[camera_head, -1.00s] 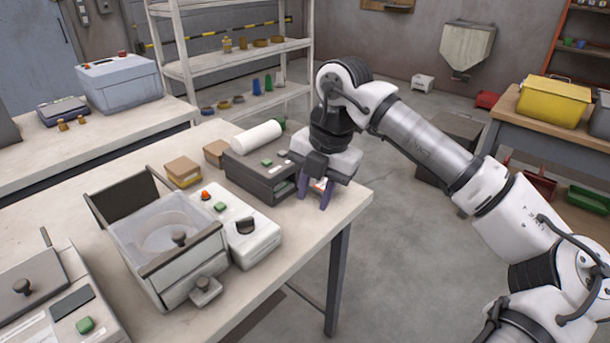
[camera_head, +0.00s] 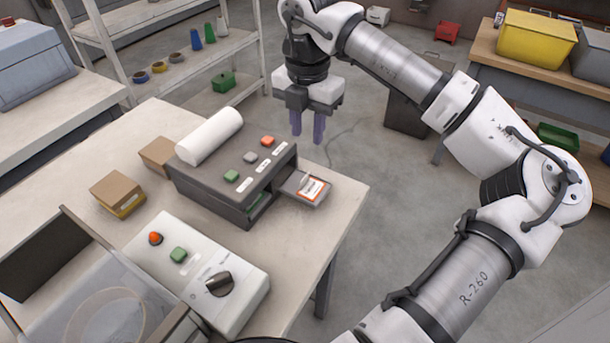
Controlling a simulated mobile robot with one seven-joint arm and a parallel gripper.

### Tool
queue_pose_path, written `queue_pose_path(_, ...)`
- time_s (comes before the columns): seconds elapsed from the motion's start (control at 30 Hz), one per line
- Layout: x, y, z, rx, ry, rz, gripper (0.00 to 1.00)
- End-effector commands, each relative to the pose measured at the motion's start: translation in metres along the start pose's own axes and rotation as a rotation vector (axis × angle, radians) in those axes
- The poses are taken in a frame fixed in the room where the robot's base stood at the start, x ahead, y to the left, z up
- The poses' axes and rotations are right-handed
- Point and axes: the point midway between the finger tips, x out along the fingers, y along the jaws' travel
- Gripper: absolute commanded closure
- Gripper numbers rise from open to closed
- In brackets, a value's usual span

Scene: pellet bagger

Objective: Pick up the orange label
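The orange label (camera_head: 312,188) is a small white-and-orange piece lying on the grey tray (camera_head: 293,189) that sticks out from the right side of a dark label printer (camera_head: 200,184). My gripper (camera_head: 307,138) points down with its two purple fingers apart and nothing between them. In the picture it is above and slightly left of the label, apart from it and past the printer's far end. Its height above the tray is hard to tell from this one view.
The printer carries a white roll (camera_head: 210,136) and several coloured buttons. Small cardboard boxes (camera_head: 117,192) and a white control box (camera_head: 195,270) stand to its left. The bench (camera_head: 335,205) is bare around the tray, near its right edge. A shelf (camera_head: 170,50) stands behind.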

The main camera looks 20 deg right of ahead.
Motion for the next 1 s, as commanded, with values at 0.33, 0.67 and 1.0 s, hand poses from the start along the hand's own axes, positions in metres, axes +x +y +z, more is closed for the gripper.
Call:
queue_pose_path(0.33, 0.063, 0.001, 0.0, 0.0, 0.004, 0.001, 0.69)
queue_pose_path(0.67, 0.089, 0.005, 0.001, -0.002, 0.006, 0.002, 0.69)
queue_pose_path(1.0, 0.127, 0.008, 0.004, -0.002, 0.002, 0.001, 0.69)
